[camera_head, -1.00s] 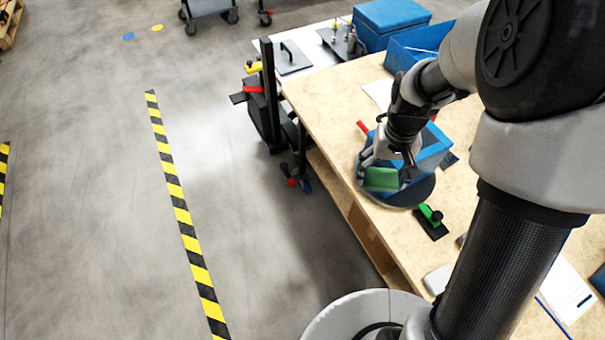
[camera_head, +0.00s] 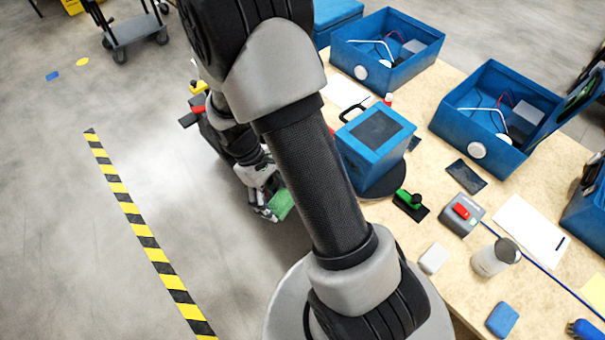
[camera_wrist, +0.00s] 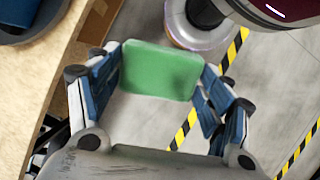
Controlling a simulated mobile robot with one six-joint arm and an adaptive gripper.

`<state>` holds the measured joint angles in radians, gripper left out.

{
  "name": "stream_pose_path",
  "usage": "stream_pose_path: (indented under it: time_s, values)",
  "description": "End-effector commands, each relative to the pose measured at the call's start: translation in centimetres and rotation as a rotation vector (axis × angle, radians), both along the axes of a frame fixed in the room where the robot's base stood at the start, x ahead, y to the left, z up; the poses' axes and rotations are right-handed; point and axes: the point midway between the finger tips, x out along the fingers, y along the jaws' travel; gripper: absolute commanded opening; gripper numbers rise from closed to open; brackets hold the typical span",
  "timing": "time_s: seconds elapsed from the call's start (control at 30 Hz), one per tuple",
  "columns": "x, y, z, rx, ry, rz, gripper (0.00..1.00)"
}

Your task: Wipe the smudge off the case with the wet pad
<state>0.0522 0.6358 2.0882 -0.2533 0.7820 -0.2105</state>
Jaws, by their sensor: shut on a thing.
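My gripper (camera_head: 262,194) is shut on a green pad (camera_head: 281,204). In the wrist view my gripper (camera_wrist: 160,74) has the green pad (camera_wrist: 158,70) between its fingers, with bare floor behind it. The gripper is left of the table edge, apart from the case. The blue case (camera_head: 372,160), with a dark panel on top, stands on a round dark turntable (camera_head: 398,184). I cannot make out a smudge on the faces in view. I cannot tell whether the pad is wet.
The wooden table (camera_head: 455,230) holds two open blue boxes (camera_head: 385,75) (camera_head: 490,125) at the back. A green-handled tool (camera_head: 410,204), a grey box with a red switch (camera_head: 460,213), a white jar (camera_head: 490,262) and a blue sponge (camera_head: 502,320) lie nearer.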

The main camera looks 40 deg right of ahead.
Motion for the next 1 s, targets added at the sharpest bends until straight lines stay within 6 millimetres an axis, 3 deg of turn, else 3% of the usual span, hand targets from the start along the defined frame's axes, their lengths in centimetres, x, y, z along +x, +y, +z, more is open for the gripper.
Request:
stream_pose_path:
  time_s: [0.1,0.2,0.4,0.67,1.0]
  values:
    - [-2.4,-3.7,-2.0,-0.14,0.241,0.232,0.54]
    - [-2.9,-6.6,-2.7,-0.304,0.412,0.423,0.54]
    - [-1.1,-10.9,-3.6,-0.703,0.626,0.777,0.54]
    - [2.5,-11.8,-5.1,-1.035,0.636,1.028,0.54]
    - [3.3,-13.5,-5.3,-1.082,0.626,1.059,0.54]
